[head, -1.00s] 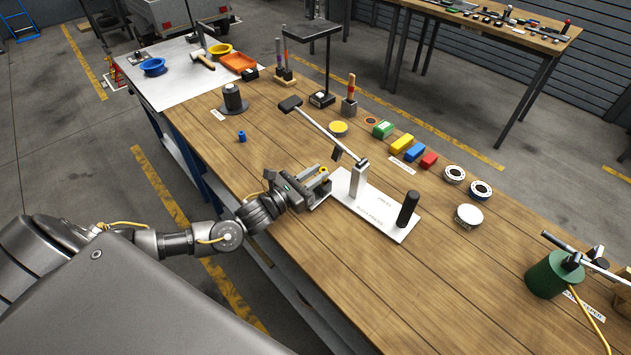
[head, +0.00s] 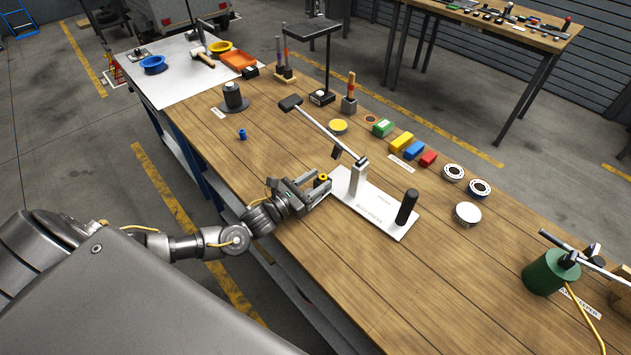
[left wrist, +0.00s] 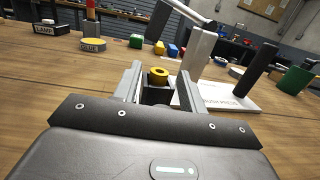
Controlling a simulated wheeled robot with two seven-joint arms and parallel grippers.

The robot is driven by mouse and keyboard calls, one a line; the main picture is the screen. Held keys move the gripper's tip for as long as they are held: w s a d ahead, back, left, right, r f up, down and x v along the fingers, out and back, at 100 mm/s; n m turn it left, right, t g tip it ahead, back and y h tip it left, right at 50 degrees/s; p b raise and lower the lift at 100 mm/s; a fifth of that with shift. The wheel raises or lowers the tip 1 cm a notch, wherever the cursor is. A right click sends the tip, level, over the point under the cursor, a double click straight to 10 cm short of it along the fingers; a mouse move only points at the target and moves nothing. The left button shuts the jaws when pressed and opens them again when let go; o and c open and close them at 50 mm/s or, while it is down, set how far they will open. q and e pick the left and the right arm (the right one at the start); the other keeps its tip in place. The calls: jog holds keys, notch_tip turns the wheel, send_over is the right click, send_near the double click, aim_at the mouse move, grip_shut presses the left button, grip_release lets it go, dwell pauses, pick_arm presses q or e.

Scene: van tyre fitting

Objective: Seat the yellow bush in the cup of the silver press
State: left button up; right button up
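The yellow bush (head: 322,178) is at the tips of my left gripper (head: 312,187). In the left wrist view the bush (left wrist: 158,73) sits upright between the dark pads of the left gripper (left wrist: 158,88), which look closed on it. The silver press (head: 357,180) stands just right of the gripper, with its pale base plate (head: 376,215) and raised lever (head: 325,128). The press post also shows in the left wrist view (left wrist: 198,55). The cup is not clearly seen; the fingers may hide it. My right gripper is out of view.
A black upright handle (head: 407,207) stands on the right end of the plate. Yellow, blue and red blocks (head: 414,150) lie beyond the press. A blue bush (head: 242,134) stands at the left. The wood before the press is clear.

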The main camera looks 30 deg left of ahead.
pick_arm(q)
jog(key=shift+r, duration=0.1)
jog(key=b+v, duration=0.2)
jog(key=v, duration=0.8)
jog(key=shift+s+a, duration=0.1)
jog(key=shift+s, duration=0.3)
jog(key=shift+s+a+b, duration=0.25)
jog(key=shift+s+b, duration=0.05)
jog(key=shift+s, duration=0.25)
jog(key=shift+d, duration=0.1)
